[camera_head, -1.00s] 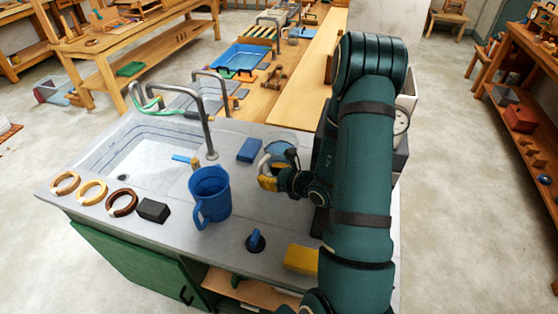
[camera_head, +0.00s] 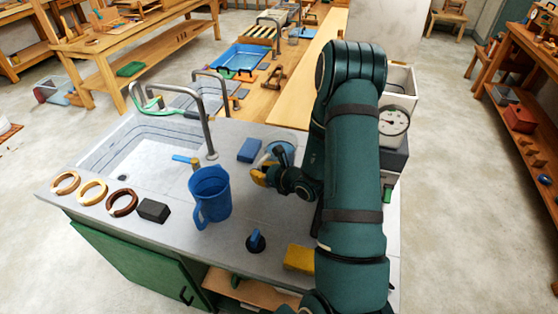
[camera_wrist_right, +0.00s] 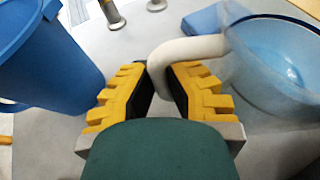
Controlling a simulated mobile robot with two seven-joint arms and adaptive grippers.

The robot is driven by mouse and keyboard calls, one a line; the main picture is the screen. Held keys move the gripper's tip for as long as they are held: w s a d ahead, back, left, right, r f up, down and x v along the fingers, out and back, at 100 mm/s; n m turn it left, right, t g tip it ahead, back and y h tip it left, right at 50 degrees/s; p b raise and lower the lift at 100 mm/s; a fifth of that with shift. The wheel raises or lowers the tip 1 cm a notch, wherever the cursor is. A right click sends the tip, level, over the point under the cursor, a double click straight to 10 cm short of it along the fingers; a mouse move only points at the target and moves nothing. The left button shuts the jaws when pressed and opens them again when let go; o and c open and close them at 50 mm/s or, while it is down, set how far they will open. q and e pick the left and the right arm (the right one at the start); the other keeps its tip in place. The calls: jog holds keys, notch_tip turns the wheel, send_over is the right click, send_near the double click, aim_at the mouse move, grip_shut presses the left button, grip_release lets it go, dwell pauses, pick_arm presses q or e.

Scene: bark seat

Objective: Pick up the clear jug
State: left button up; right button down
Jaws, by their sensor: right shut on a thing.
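The clear jug (camera_head: 281,149) stands on the grey counter beside the blue sponge-like block and is partly hidden by my right gripper (camera_head: 262,174) in the head view. In the right wrist view the jug (camera_wrist_right: 275,65) is at the right, see-through and bluish, with a pale curved handle (camera_wrist_right: 188,50). My right gripper (camera_wrist_right: 160,78) has its yellow-and-black fingers on either side of this handle and is shut on it. The exact contact is partly hidden behind the fingers. My left gripper is not in view.
A blue jug (camera_head: 210,195) stands left of my right gripper, close to it. The tap (camera_head: 208,135) and sink (camera_head: 140,155) lie farther left. A blue block (camera_head: 249,150), a yellow block (camera_head: 300,258) and a dark block (camera_head: 153,210) lie on the counter. A dial scale (camera_head: 394,121) stands behind my arm.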

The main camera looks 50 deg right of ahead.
jog(key=shift+r, duration=0.1)
notch_tip(320, 180, up, 10)
jog(key=shift+f+p, duration=0.1)
jog(key=shift+p, duration=0.6)
jog(key=c, duration=1.7)
grip_release()
grip_shut()
